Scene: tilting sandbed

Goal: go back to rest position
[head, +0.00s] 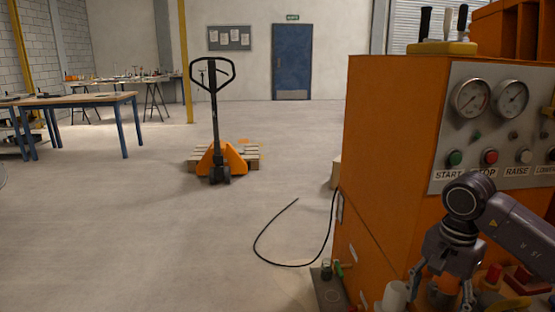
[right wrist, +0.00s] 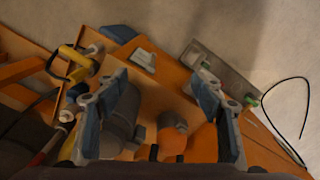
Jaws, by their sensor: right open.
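My right gripper (head: 440,287) hangs with its fingers pointing down at the lower right of the head view, in front of the orange machine (head: 385,150). Its two fingers stand wide apart in the right wrist view (right wrist: 163,112), with nothing held between them. Below and beyond them are a grey cylinder (right wrist: 120,118) and an orange rounded item (right wrist: 171,138); I cannot tell how far below. My left gripper is in neither view.
The machine's panel (head: 465,85) carries gauges and START, STOP and RAISE buttons close to my right arm. A white cylinder (head: 395,296) stands near the gripper. A black cable (head: 256,248) lies on the floor. A pallet truck (head: 214,160) stands further back; open floor lies left.

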